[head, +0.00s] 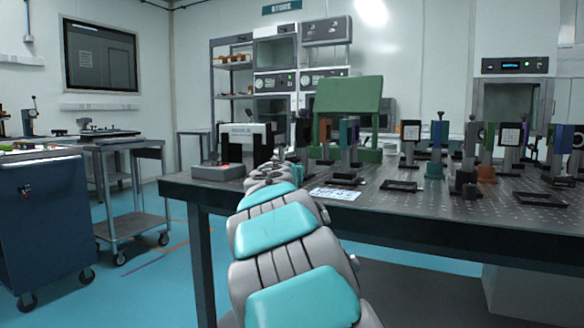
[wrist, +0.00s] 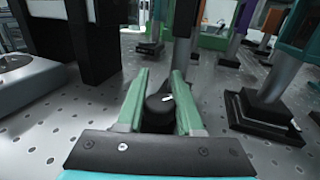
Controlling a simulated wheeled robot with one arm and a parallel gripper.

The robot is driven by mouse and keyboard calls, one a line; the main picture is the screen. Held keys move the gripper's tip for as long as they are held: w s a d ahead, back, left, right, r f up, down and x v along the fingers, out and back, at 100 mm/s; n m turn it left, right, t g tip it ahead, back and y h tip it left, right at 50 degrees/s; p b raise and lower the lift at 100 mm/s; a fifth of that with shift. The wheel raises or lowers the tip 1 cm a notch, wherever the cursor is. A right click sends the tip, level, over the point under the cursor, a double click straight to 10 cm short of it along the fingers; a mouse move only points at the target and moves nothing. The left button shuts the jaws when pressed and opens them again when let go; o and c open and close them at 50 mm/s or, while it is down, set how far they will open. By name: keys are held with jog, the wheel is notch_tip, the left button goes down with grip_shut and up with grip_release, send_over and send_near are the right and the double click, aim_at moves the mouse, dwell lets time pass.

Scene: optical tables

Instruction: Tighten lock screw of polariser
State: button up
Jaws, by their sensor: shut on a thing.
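My gripper (wrist: 160,82) shows in the wrist view with two green fingers low over the table. It is shut on a black knob (wrist: 160,104) with a small white mark, which sits between the fingers. I take the knob for the lock screw; which mount it belongs to is hard to tell. A grey post (wrist: 184,38) rises just beyond the fingertips. In the head view my arm reaches forward over the table's left end, and the fingers and knob are hidden there. I cannot pick out the polariser for certain.
A black frame (head: 232,148) and a grey device (head: 218,171) stand left of my gripper on the perforated optical table (head: 440,213). A post on a black base (wrist: 262,110) stands close on the right. Several mounts crowd the table farther right. A white label card (head: 335,194) lies near the front edge.

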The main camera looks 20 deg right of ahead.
grip_shut()
jog(key=shift+n+t+y+b, duration=0.3)
jog(key=shift+y+b, duration=0.1)
jog(key=n+y, duration=0.1)
jog(key=t+y+b, duration=0.1)
jog(key=shift+w+a+n+y, duration=0.1)
jog(key=shift+a+n+y, duration=0.1)
jog(key=shift+n+y, duration=0.15)
jog(key=shift+w+a+n+t+y+b, duration=0.1)
jog(key=shift+a+n+t+y+b, duration=0.2)
jog(key=shift+n+y, duration=0.4)
jog(key=shift+w+a+n+t+y+b, duration=0.15)
jog(key=shift+n+t+y+b, duration=0.25)
jog(key=shift+y, duration=0.45)
jog(key=shift+s, duration=0.1)
jog(key=o, duration=0.7)
grip_release()
jog(key=shift+r, duration=0.1)
